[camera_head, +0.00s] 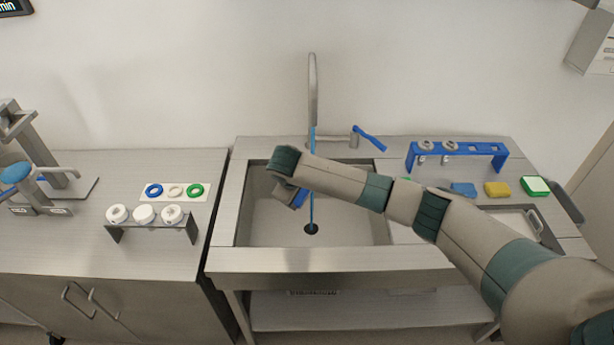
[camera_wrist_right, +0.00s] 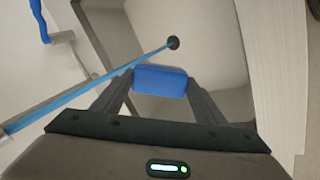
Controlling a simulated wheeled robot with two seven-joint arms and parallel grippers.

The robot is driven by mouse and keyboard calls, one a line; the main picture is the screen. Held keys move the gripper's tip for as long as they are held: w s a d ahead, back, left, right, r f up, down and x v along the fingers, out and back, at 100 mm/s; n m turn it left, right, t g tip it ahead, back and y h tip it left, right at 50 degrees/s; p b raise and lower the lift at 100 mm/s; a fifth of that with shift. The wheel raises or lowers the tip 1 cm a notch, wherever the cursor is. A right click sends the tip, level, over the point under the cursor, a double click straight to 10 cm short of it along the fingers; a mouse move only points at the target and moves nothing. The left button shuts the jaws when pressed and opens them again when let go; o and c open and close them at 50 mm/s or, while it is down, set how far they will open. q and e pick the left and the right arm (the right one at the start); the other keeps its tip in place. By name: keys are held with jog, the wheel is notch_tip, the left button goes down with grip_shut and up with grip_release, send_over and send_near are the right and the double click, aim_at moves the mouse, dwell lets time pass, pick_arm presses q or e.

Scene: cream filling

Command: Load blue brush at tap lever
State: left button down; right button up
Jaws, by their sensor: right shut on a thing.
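My right gripper (camera_head: 292,196) is over the sink basin, partly hidden behind my own wrist. It is shut on a blue block-shaped thing, seemingly the blue brush, which sits between the two fingers in the right wrist view (camera_wrist_right: 161,79). The blue tap lever (camera_head: 370,138) is at the right of the tap (camera_head: 313,95), behind the basin; it also shows at the top left of the right wrist view (camera_wrist_right: 40,20). A thin blue stream (camera_head: 312,205) runs from the tap down to the drain, close beside the gripper. My left gripper is out of view.
The steel sink basin (camera_head: 250,215) has a dark drain (camera_head: 311,228). A white-cup rack (camera_head: 150,226) stands on the left counter.

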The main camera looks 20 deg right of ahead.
jog(key=shift+s+r, duration=0.1)
dwell(0.5)
jog(key=s+a+r, duration=0.2)
jog(key=s+r, duration=0.1)
jog(key=s, duration=0.1)
jog(key=shift+a+r, duration=0.2)
jog(key=shift+r, duration=0.2)
jog(key=shift+s+a, duration=0.1)
jog(key=shift+a, duration=0.05)
dwell(0.5)
